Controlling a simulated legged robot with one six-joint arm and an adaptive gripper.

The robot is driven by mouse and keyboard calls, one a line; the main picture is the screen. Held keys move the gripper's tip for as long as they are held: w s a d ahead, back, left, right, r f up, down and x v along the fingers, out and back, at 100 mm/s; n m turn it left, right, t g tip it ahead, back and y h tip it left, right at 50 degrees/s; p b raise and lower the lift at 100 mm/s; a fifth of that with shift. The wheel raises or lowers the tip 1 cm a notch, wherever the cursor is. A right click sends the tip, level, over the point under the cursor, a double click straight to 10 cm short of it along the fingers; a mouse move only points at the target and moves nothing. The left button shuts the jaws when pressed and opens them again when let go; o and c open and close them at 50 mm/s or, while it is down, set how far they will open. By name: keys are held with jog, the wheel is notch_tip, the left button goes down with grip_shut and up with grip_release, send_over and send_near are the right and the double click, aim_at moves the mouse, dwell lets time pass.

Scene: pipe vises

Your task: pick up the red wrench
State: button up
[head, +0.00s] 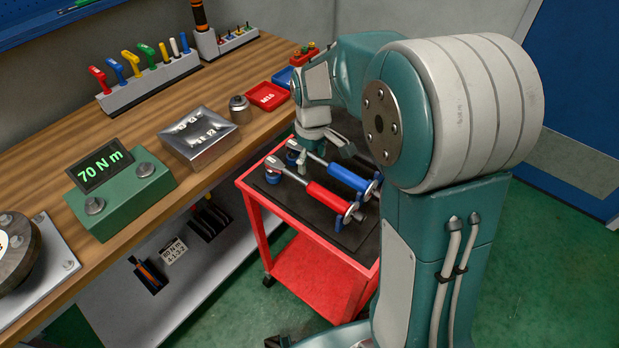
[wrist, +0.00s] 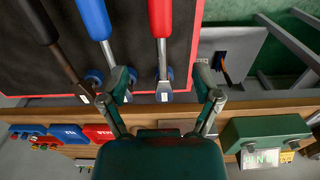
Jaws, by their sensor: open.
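The red wrench (head: 326,194) lies on the dark mat of the red cart, its red handle toward the near right and its metal head toward the bench. In the wrist view the red wrench (wrist: 161,20) runs down from the top edge, its shaft and head between my fingers. My gripper (head: 325,148) is open and empty over the bench-side end of the wrenches; it also shows in the wrist view (wrist: 162,74). The fingers appear apart from the red wrench. The blue wrench (head: 346,177) lies beside it, and shows left of it in the wrist view (wrist: 94,18).
A third, black-handled wrench (wrist: 38,20) lies beyond the blue one. The wooden bench (head: 155,130) runs along the cart's left, holding a green torque display (head: 120,195), a metal block (head: 198,138) and a red tray (head: 267,96). Green floor is open right of the cart.

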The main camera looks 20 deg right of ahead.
aim_at(312, 184)
jog(key=shift+f, duration=0.4)
jog(key=f, duration=0.4)
jog(key=shift+a+f, duration=0.3)
jog(key=shift+a, duration=0.1)
jog(key=f, duration=0.2)
jog(key=d+f, duration=0.1)
jog(key=f, duration=0.2)
jog(key=shift+s, duration=0.15)
jog(key=shift+f, duration=0.25)
jog(key=shift+a, duration=0.2)
jog(key=shift+c, duration=1.2)
jog(key=shift+d, duration=0.1)
grip_shut()
